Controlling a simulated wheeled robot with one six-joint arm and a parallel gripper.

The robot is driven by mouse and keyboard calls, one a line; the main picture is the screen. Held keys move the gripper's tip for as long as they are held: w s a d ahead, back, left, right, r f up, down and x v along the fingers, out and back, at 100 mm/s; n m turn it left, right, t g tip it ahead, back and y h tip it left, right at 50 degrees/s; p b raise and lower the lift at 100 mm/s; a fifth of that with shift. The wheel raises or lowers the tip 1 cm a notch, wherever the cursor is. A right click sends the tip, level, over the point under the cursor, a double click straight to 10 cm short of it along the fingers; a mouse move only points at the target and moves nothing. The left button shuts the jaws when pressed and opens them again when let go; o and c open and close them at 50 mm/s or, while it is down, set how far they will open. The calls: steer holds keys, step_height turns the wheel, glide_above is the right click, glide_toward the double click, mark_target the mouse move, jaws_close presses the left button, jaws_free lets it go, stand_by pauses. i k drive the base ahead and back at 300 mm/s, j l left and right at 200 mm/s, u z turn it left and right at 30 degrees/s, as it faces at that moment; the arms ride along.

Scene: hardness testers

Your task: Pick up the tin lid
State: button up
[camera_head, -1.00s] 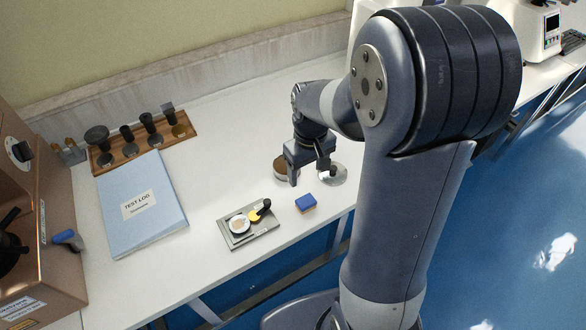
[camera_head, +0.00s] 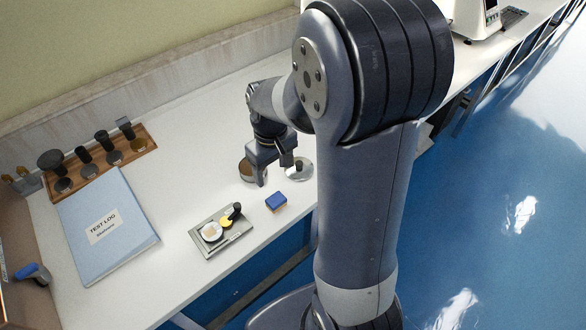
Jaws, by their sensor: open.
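A shiny silver round lid (camera_head: 306,173) with a dark upright knob lies flat on the white bench, and I take it to be the tin lid. A round brownish tin (camera_head: 246,171) stands to its left, partly hidden by my gripper. My gripper (camera_head: 274,172) points down in front of the gap between the tin and the lid. Its jaws are open, with nothing seen between them. The lid's knob is just right of the right finger. I cannot tell how high the fingertips are above the bench.
A blue sponge-like block (camera_head: 276,201) and a grey tray (camera_head: 239,243) with small items lie in front. A blue test log folder (camera_head: 128,242) and a wooden rack (camera_head: 73,182) of dark-knobbed pieces are left. The bench's front edge is close to the block.

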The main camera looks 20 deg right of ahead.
mark_target(302, 170)
steer(key=i+l+u, duration=0.1)
steer(key=l+u, duration=1.05)
steer(key=l, duration=0.15)
